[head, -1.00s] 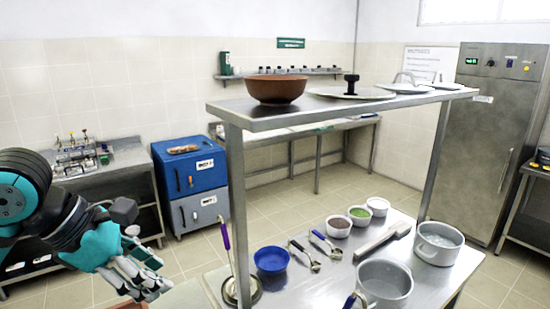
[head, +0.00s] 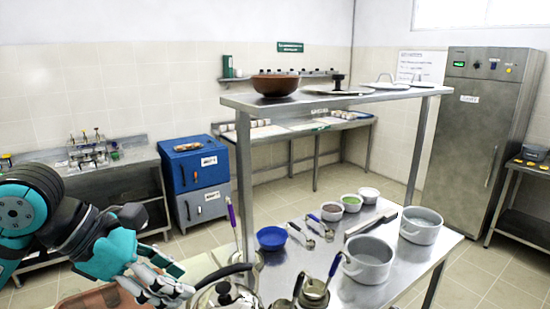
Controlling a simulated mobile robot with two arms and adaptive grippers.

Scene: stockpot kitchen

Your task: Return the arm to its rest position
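My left arm comes in from the left. Its teal and black gripper (head: 172,282) is low at the lower left, in the air above or beside a brown surface, left of the kettle-like lidded pot. I see nothing held in it, but its grey fingers overlap from this angle, so its opening cannot be made out. My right arm and gripper are not in view.
A lidded pot (head: 222,297) with a black handle stands close to the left gripper. The steel table holds a blue bowl (head: 271,238), ladles, small bowls and two pots (head: 368,262). A shelf (head: 330,100) above bears a brown bowl (head: 275,84).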

